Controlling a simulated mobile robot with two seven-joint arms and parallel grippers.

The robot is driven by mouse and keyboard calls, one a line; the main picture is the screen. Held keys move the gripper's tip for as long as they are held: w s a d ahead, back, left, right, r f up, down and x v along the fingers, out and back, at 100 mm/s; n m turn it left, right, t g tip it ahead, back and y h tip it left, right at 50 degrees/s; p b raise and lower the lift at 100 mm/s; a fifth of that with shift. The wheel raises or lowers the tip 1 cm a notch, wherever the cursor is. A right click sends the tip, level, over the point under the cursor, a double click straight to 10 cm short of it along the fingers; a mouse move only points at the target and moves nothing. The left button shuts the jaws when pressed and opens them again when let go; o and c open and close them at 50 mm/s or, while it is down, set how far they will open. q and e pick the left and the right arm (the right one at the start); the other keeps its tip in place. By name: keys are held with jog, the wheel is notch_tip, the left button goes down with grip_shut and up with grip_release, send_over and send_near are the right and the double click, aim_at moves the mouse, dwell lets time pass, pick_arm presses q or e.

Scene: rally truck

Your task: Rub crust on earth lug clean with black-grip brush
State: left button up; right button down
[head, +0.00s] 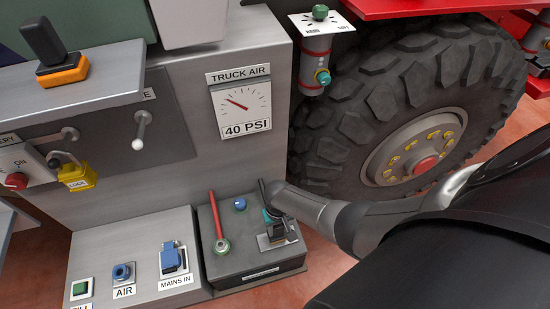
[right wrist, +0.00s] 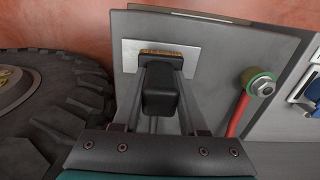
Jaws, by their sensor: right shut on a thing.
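My right gripper (head: 270,222) reaches in from the right over the dark box at the bottom of the truck panel. It is shut on the black grip of a brush (right wrist: 160,92), which shows between the fingers in the right wrist view. The brush head is at a pale metal plate (right wrist: 190,62), which seems to be the earth lug; the plate also shows in the head view (head: 291,236). A brown-gold strip (right wrist: 160,53) lies along the brush head; I cannot tell whether it is bristles or crust. My left gripper is not in view.
A red lever (head: 217,220) and a blue knob (head: 240,204) stand close left of the gripper. A tyre (head: 390,85) is behind right. A black-and-orange block (head: 62,73) sits on the shelf. A yellow padlock (head: 77,178) and blue sockets (head: 172,258) are left.

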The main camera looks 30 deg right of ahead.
jog(key=shift+s+d+f, duration=0.1)
jog(key=shift+s+d, duration=0.1)
jog(key=shift+d, duration=0.45)
jog(key=shift+s+d, duration=0.2)
jog(key=shift+d, duration=0.4)
jog(key=shift+s+d+f, duration=0.1)
jog(key=shift+s+d, duration=0.1)
jog(key=shift+d, duration=0.45)
jog(key=shift+f+b, duration=0.55)
jog(key=shift+s+d+r, duration=0.1)
jog(key=shift+s+d, duration=0.05)
jog(key=shift+d, duration=0.25)
jog(key=shift+a, duration=0.15)
jog(key=shift+w+a, duration=0.3)
jog(key=shift+a, duration=0.45)
jog(key=shift+d, duration=0.15)
jog(key=shift+s+d, duration=0.35)
jog(key=shift+d, duration=0.4)
